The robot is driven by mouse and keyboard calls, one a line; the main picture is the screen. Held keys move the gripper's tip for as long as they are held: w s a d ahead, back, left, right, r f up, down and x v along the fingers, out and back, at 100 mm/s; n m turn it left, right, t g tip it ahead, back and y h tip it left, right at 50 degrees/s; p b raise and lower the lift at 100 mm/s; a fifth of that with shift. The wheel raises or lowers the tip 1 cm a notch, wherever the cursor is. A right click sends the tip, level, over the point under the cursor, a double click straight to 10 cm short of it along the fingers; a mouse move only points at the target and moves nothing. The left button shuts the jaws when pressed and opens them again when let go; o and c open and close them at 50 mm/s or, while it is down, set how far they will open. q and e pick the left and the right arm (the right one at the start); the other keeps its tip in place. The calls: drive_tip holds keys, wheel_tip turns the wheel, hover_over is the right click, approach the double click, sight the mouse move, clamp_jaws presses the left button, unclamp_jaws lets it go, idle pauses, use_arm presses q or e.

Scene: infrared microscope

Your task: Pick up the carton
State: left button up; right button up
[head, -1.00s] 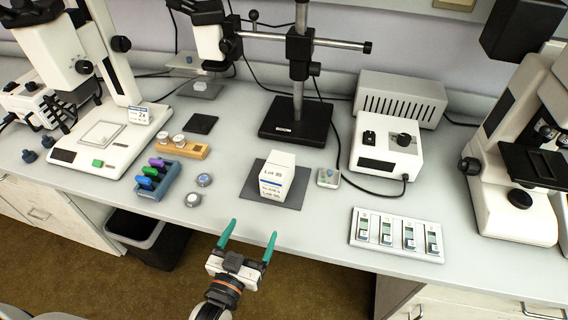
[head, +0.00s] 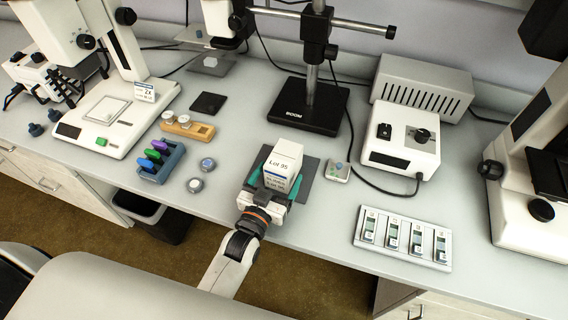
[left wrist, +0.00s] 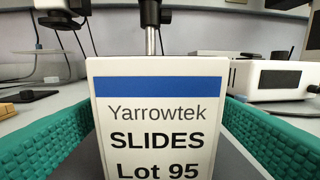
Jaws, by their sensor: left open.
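The carton (head: 281,166) is a white box with a blue band, standing upright on a dark grey mat (head: 306,185) near the bench's front edge. In the left wrist view the carton (left wrist: 160,120) fills the middle and reads "Yarrowtek SLIDES Lot 95". My left gripper (head: 277,178) is open, with its green fingers on either side of the carton. In the left wrist view the fingers stand left and right of the carton, with visible gaps. The carton's lower part is hidden by the gripper in the head view. My right gripper is not in view.
A black stand base (head: 308,106) is behind the carton.

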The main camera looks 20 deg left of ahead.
sight(284, 163)
use_arm(q)
drive_tip(key=w, duration=0.4)
drive_tip(key=shift+w+d+r, duration=0.2)
drive_tip(key=shift+w, duration=0.05)
drive_tip(key=shift+c, duration=0.5)
drive_tip(key=c, duration=1.2)
